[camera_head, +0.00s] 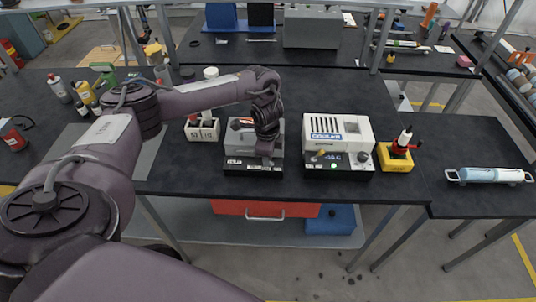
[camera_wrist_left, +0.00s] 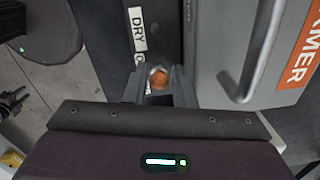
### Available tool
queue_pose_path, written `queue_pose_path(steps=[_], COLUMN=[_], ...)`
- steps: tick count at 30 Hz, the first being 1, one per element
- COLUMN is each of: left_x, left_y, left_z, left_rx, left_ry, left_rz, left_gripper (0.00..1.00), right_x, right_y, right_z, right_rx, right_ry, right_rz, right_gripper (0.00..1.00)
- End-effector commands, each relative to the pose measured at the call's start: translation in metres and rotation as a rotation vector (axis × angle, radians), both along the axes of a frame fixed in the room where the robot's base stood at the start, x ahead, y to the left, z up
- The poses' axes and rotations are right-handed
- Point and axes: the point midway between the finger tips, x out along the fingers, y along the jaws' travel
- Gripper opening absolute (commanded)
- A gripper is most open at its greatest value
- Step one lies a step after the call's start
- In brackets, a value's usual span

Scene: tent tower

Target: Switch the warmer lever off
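The warmer (camera_head: 240,139) is a grey box on a black base on the front bench, left of the cooler. In the left wrist view its grey body (camera_wrist_left: 215,60) fills the right side, with an orange label and a grey handle. An orange round tip (camera_wrist_left: 158,78), which looks like the lever's knob, shows at the fingertips. My left gripper (camera_head: 265,158) points down at the warmer's front. In the wrist view its fingers (camera_wrist_left: 159,88) are close together at either side of the orange tip; whether they touch it is unclear. My right gripper is not in view.
The white cooler (camera_head: 340,128) stands just right of the warmer. A red and black item on a yellow base (camera_head: 394,160) is beside it. A white holder (camera_head: 203,131) stands left of the warmer. A blue cylinder (camera_head: 490,175) lies on the right bench.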

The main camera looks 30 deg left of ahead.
Motion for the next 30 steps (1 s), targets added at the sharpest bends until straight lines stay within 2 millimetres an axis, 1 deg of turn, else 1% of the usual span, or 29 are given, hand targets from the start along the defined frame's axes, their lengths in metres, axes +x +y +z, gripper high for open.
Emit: queue_pose_path(steps=[5, 6, 11, 12, 17, 24, 30], left_x=[-0.0001, -0.0001, -0.0002, -0.0002, -0.0026, -0.0052, -0.0040], left_y=[-0.0001, -0.0001, -0.0002, -0.0002, 0.0015, 0.0050, 0.0057], left_z=[-0.0007, -0.0007, -0.0007, -0.0007, -0.0021, -0.0043, -0.0032], left_rx=[0.000, 0.000, 0.000, 0.000, -0.020, -0.132, -0.149], left_ry=[0.000, 0.000, 0.001, 0.001, -0.008, -0.075, -0.090], left_rz=[-0.001, -0.001, -0.001, -0.001, 0.001, 0.000, -0.002], left_gripper=[0.23, 0.22, 0.01, 0.00, 0.00, 0.00, 0.00], right_x=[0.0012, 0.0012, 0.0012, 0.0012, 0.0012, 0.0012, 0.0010], right_y=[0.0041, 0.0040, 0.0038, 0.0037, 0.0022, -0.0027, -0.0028], right_z=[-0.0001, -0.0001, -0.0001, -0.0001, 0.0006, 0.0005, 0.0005], right_rx=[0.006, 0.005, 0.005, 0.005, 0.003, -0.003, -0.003], right_ry=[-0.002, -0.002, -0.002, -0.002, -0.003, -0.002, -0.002], right_rz=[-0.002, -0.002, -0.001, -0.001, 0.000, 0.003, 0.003], right_gripper=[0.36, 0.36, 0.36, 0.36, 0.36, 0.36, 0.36])
